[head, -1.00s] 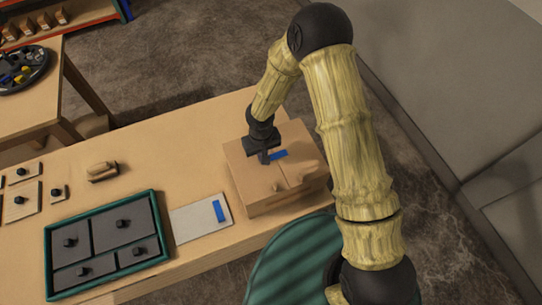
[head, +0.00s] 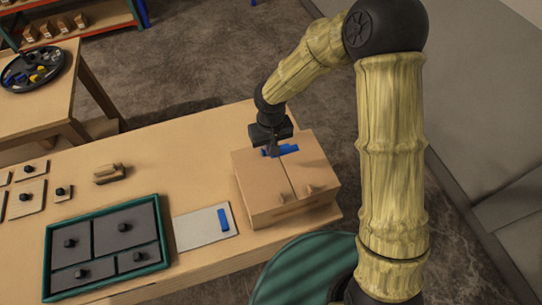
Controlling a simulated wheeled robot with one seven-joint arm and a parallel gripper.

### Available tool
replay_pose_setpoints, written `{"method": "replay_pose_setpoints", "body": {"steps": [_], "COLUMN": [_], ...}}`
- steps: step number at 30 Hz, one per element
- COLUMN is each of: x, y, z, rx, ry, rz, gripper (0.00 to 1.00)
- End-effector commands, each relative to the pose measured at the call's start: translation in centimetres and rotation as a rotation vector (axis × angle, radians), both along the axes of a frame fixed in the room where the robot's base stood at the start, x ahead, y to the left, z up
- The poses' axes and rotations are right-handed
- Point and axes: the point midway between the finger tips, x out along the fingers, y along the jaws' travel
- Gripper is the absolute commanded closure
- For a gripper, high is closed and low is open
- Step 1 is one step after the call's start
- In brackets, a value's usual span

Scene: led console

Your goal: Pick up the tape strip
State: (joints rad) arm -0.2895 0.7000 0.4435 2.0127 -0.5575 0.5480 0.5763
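A blue tape strip (head: 287,149) shows at the far part of the top of the brown cardboard box (head: 262,195). My gripper (head: 273,150) points down with its fingers at the strip's left part, and blue shows on both sides of them. The fingers look shut on the strip, which seems a little above the box top. The gap beneath is hard to judge. A second blue strip (head: 223,219) lies on a white card (head: 195,230) on the table, left of the box.
A green-framed tray (head: 107,247) with grey lidded panels and knobs is on the wooden table (head: 150,205). A small wooden block (head: 109,173) and several knobbed pieces lie farther left. A side table (head: 60,100) holds a round black dish (head: 33,68). A green round seat (head: 305,272) is in front.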

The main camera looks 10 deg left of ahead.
Motion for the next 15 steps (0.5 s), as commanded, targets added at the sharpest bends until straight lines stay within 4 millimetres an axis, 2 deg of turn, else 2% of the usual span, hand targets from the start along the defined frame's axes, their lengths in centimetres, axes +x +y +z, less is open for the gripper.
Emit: {"method": "replay_pose_setpoints", "body": {"steps": [4,15], "x": [0.0,-0.01], "y": [-0.04,-0.02], "z": [0.66,0.68], "rx": [0.001,0.0], "ry": [0.001,0.001], "rz": [-0.001,0.0], "gripper": [1.0,1.0]}}
